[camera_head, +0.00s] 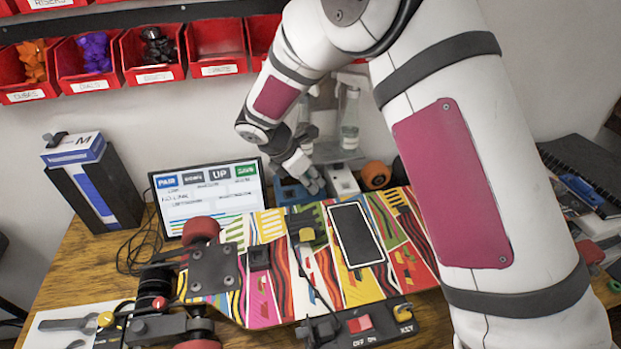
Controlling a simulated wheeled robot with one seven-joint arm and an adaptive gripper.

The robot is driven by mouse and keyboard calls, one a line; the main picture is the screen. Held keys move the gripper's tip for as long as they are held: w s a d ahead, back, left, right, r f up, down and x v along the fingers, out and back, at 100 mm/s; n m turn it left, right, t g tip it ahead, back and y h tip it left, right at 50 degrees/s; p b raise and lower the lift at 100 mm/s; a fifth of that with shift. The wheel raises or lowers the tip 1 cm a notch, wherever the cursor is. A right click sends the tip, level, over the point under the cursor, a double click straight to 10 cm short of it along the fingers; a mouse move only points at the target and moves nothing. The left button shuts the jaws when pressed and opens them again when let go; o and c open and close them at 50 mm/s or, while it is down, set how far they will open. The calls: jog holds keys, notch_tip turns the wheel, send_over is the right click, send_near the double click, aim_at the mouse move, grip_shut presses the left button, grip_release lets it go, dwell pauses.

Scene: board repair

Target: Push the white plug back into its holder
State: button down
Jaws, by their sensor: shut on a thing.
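My gripper (312,181) points down behind the far edge of the skateboard, small and partly blurred in this view. It is shut on what appears to be the white plug, which is mostly hidden by the fingers. A blue block (291,193) sits just left of the fingertips, and a white block (343,182) just right of them. These look like holders, but I cannot tell which belongs to the plug. Whether the plug touches a holder cannot be seen.
The patterned skateboard (262,228) with a dark panel (356,235) fills the table's middle. A display (208,195), a black and blue box (92,185), clear bottles (350,120) and an orange wheel (376,175) stand behind it. Red bins (153,57) hang above. My arm covers the right side.

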jog(key=shift+f, duration=0.1)
jog(key=c, duration=1.1)
grip_release()
jog(key=shift+r, duration=0.5)
jog(key=shift+r+p, duration=0.7)
jog(key=shift+r, duration=0.4)
jog(key=shift+r+p, duration=1.2)
jog(key=shift+r, duration=1.75)
